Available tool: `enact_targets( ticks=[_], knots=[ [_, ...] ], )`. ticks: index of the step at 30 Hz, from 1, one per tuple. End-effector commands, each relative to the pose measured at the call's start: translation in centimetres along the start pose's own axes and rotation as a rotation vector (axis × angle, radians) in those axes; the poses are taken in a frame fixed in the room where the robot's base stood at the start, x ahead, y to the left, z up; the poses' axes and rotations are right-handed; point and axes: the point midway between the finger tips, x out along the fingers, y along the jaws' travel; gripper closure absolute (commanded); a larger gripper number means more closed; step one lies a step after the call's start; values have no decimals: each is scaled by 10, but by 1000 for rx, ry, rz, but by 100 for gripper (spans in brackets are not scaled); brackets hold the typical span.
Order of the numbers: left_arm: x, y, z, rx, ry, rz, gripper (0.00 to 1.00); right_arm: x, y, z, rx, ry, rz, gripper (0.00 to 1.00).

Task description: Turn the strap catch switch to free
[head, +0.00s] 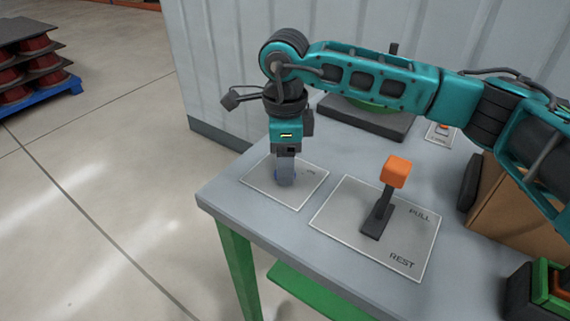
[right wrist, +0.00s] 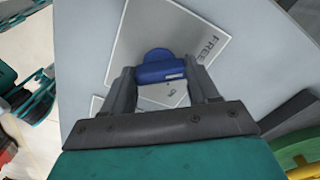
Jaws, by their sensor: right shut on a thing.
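The strap catch switch is a small blue knob (right wrist: 158,70) on a pale plate (head: 257,187) at the near left corner of the table. In the right wrist view the plate (right wrist: 190,30) reads FREE on its right part, and another short label, seemingly ON, shows below the knob. My right gripper (head: 286,178) points straight down over the plate. In the right wrist view my right gripper (right wrist: 162,82) has its fingers on both sides of the knob, shut on it. A pale mark shows on the knob's right side. The fingers hide most of the knob in the head view. My left gripper is not in view.
An orange-topped lever (head: 396,172) stands on a plate marked PULL and REST, right of the switch. A cardboard box (head: 510,205) stands at the right under my arm. A green disc on a dark base (head: 365,122) sits at the back. The grey table's (head: 245,222) left edge is close.

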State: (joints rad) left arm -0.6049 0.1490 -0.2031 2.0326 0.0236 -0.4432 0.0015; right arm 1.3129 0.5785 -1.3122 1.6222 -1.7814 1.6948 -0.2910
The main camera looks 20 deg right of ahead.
Motion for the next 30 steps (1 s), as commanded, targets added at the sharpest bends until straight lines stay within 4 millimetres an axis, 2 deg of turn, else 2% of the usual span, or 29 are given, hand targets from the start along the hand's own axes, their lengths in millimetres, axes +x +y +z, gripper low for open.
enact_targets(
  ticks=[10,27,28,30],
  knots=[
    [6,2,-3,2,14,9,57,0,0,0,-144,-1,-1,71],
    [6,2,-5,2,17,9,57,-1,0,0,-174,-1,-2,71],
    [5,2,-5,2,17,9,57,-1,0,0,-174,-1,-2,38],
    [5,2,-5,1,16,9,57,-1,0,0,-173,-1,-2,31]
  ],
)
